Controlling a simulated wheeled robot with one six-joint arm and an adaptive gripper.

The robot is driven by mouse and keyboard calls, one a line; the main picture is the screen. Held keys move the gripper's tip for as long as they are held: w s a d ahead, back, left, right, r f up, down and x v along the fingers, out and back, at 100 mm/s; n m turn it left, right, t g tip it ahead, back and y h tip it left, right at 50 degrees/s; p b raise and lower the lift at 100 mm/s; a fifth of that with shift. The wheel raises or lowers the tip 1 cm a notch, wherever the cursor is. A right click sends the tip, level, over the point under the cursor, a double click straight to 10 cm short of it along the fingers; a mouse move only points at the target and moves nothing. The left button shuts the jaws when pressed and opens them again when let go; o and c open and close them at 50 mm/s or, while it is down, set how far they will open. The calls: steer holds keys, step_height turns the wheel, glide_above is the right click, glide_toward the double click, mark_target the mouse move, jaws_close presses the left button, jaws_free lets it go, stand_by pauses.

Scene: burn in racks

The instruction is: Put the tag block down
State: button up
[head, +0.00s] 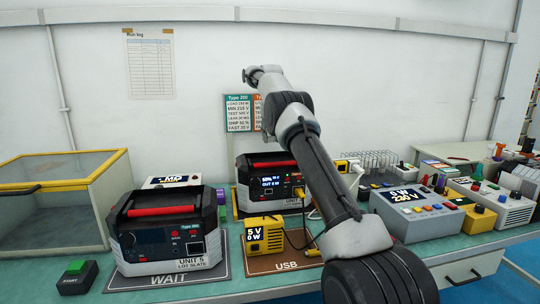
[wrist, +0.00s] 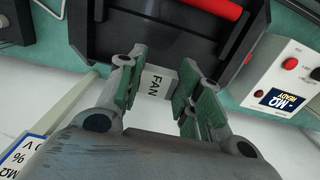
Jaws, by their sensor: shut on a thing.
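The tag block (wrist: 157,82) is a small pale block marked FAN. In the wrist view it sits between the green-padded fingers of my gripper (wrist: 160,75), which are shut on it. Just beyond the fingertips is a black power unit (wrist: 150,38) with a red handle. I cannot tell whether the block touches it. In the head view my arm reaches over the bench toward the wall; I cannot make out the fingers or the block there.
Unit 5 (head: 164,232) stands on the WAIT mat (head: 165,283). A second power unit (head: 270,184) stands behind the yellow USB meter (head: 263,234). An MΩ meter (wrist: 288,75) is right in the wrist view. A glass-topped case (head: 60,195) stands left; instruments (head: 418,212) crowd the right.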

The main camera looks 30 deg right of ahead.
mark_target(271, 160)
step_height(271, 160, down, 8)
steer(key=shift+r, duration=0.15)
stand_by(0.4)
steer(key=o, duration=0.9)
steer(key=shift+c, duration=0.2)
